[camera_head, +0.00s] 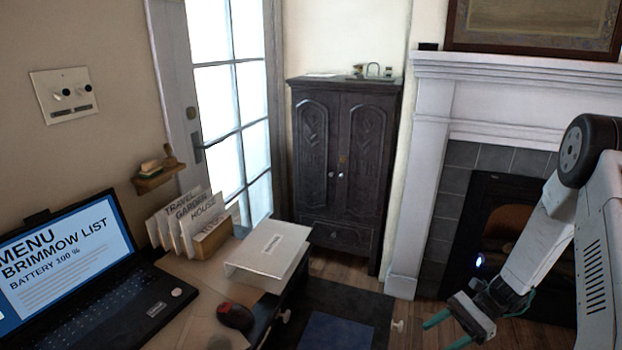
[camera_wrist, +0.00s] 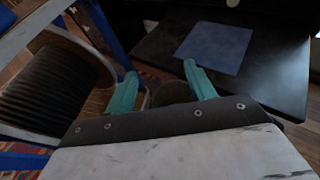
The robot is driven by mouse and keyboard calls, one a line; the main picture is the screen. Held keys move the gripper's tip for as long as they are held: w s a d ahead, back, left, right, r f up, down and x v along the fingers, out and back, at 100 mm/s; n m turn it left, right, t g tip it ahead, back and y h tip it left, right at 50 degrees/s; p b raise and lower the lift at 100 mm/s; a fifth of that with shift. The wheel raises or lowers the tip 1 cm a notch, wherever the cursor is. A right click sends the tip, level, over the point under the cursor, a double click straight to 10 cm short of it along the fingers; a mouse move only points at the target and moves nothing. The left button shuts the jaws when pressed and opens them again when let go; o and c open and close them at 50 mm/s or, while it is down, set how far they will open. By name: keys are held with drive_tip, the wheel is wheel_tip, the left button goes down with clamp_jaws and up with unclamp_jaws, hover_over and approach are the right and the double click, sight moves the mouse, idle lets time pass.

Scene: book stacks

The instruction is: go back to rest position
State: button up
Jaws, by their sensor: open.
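My gripper (camera_head: 447,330) hangs at the lower right in the head view, at the end of my white arm. Its two teal fingers are apart with nothing between them. In the wrist view the fingers (camera_wrist: 160,82) also stand apart and empty. The gripper is in front of the fireplace (camera_head: 505,235) and to the right of a dark surface with a blue square (camera_head: 335,332). That blue square (camera_wrist: 215,47) also shows beyond the fingers in the wrist view.
A desk at lower left holds a laptop (camera_head: 70,262), a dark red mouse (camera_head: 236,316), upright books (camera_head: 190,222) and a white box-like item (camera_head: 270,247). A dark cabinet (camera_head: 343,165) stands at the back. A ribbed dark object (camera_wrist: 50,85) is left in the wrist view.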

drive_tip(key=s+a+r+n+t+h, duration=0.1)
drive_tip(key=s+r+n+h, duration=0.3)
drive_tip(key=s+r, duration=0.3)
drive_tip(key=s+a+r+n+t+h, duration=0.2)
drive_tip(key=s+r+n+h, duration=0.3)
drive_tip(key=r, duration=0.9)
drive_tip(key=s+a+r+n+t+h, duration=0.1)
drive_tip(key=s+r+n+h, duration=0.3)
drive_tip(key=s+r, duration=0.5)
drive_tip(key=shift+s+a+r+n+t, duration=0.2)
drive_tip(key=shift+s+r+n+t, duration=0.1)
drive_tip(key=shift+r+n+t, duration=0.5)
drive_tip(key=shift+r, duration=0.1)
